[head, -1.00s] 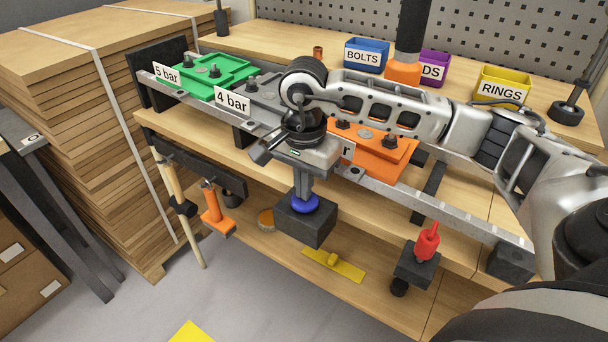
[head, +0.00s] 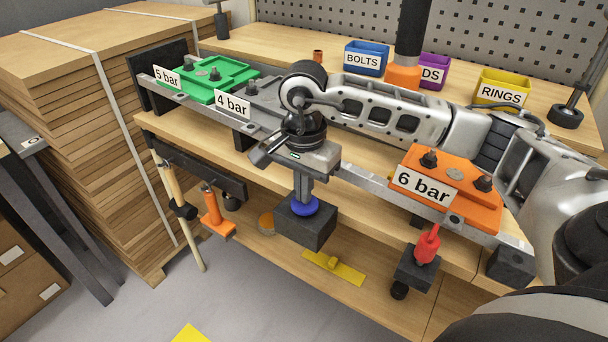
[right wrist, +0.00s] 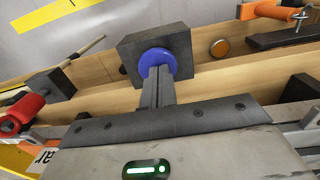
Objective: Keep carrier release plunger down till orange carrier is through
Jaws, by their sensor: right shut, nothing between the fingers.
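The blue plunger (head: 305,210) sits on a dark block (head: 304,229) at the front of the rail. My right gripper (head: 303,196) is shut and empty, fingertips down on top of the blue knob. The right wrist view shows the closed fingers (right wrist: 157,78) against the blue knob (right wrist: 158,61); how far it is pressed cannot be told. The orange carrier (head: 475,207), labelled 6 bar, is near the rail's right end, right of the gripper and behind the red plunger (head: 427,246). My left gripper is not in view.
The green 5 bar carrier (head: 236,73) and grey 4 bar carrier (head: 262,102) stand on the rail (head: 360,179) at left. Blue, purple and yellow bins stand behind. Several tools hang below the rail's left part. My right arm crosses above the rail.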

